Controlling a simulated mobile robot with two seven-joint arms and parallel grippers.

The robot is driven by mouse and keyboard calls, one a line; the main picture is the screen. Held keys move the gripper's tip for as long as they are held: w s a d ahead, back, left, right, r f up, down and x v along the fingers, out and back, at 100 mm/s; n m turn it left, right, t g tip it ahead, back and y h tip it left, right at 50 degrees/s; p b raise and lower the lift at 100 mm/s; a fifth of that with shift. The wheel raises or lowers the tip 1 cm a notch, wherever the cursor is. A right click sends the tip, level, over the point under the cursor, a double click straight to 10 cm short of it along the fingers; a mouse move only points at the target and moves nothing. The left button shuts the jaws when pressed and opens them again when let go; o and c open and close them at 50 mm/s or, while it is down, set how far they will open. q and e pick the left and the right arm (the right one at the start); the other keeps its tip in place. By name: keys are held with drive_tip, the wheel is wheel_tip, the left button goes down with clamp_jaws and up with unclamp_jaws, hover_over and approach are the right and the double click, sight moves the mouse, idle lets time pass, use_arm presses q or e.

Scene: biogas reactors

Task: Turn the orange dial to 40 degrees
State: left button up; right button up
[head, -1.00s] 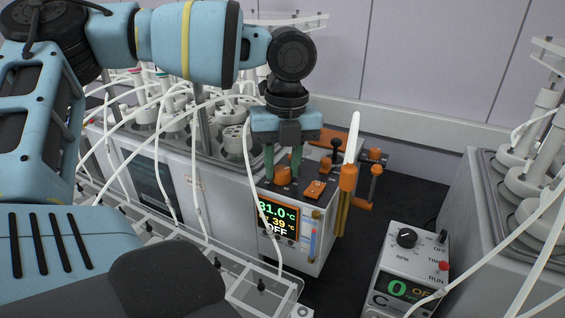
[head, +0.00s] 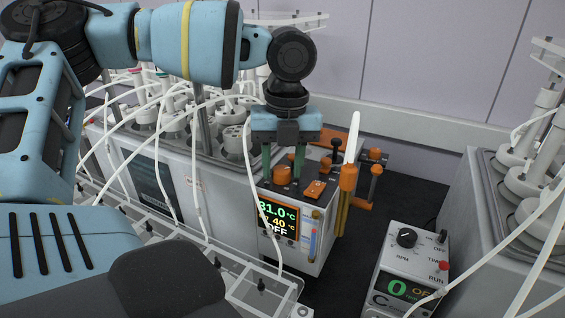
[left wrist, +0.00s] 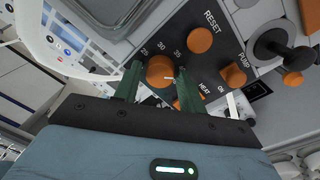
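The orange dial (head: 283,173) is on the top panel of the control box (head: 318,213). In the left wrist view the dial (left wrist: 160,71) is round with a white mark, beside the printed numbers 25, 30 and 35. The box's display (head: 277,219) reads 31.0 °C, with 40 °C in yellow below and OFF under that. My left gripper (head: 283,176) points down over the panel. Its green fingers stand on either side of the dial, with a small gap showing at each side in the left wrist view (left wrist: 159,74). My right gripper is not in view.
Beside the dial are an orange switch (head: 315,189) and, in the left wrist view, a RESET knob (left wrist: 200,40) and a PUMP knob (left wrist: 233,76). An orange-topped post with a white rod (head: 351,140) stands to the right. White hoses hang in front of the box.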

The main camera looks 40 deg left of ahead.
sight(284, 169)
use_arm(q)
drive_tip(key=shift+r, duration=0.1)
drive_tip(key=shift+w+d+r, duration=0.1)
drive_tip(key=shift+r, duration=1.85)
drive_tip(key=shift+w+d+r, duration=0.1)
drive_tip(key=shift+r, duration=1.8)
drive_tip(key=shift+s+f, duration=0.1)
